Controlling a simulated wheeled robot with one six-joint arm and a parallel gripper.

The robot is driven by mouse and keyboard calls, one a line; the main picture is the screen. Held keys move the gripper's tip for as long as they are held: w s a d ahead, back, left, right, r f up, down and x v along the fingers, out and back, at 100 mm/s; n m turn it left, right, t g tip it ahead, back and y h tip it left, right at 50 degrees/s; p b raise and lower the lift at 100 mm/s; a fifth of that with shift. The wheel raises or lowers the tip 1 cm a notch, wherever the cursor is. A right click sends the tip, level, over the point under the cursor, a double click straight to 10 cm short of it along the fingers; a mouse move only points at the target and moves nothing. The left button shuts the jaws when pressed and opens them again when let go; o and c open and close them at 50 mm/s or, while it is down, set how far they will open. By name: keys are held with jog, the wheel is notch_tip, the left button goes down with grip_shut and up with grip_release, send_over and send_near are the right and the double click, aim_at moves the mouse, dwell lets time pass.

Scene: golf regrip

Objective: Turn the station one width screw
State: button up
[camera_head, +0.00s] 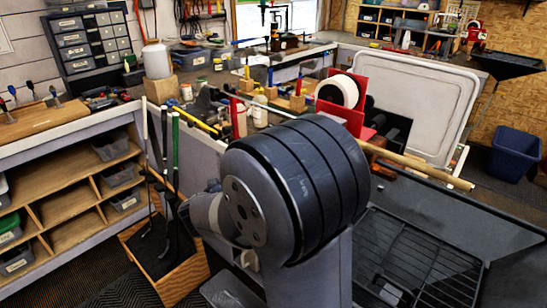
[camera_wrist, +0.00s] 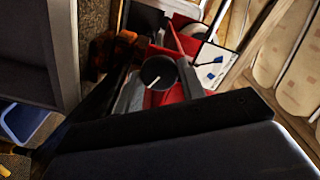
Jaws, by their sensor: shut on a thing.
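In the wrist view a round black knob (camera_wrist: 152,66) with a white line on its face, seemingly the width screw, sits between the two fingers of my gripper (camera_wrist: 158,82). The fingers are shut on it, one at each side. Red parts of a station (camera_wrist: 166,97) show around and behind it. In the head view a red stand (camera_head: 353,118) with a white tape roll (camera_head: 337,92) is on the bench behind my arm. My arm hides the gripper and the knob there. I cannot tell how far the knob is turned.
In the head view a wooden rod (camera_head: 425,170) sticks out right of my arm. Bottles (camera_head: 260,108) and tools crowd the bench to its left. Golf clubs (camera_head: 175,150) stand in a wooden rack at lower left. A blue bin (camera_head: 515,155) is at right.

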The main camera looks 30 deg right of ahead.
jog(key=shift+r+n+p, duration=0.1)
jog(key=shift+n+p, duration=1.15)
jog(key=shift+n, duration=0.35)
jog(key=o, duration=1)
jog(key=b+v, duration=0.1)
jog(key=v, duration=0.9)
jog(key=shift+s+a+b, duration=0.1)
jog(key=shift+a+b, duration=0.2)
jog(key=shift+a, duration=0.1)
jog(key=shift+d, duration=0.15)
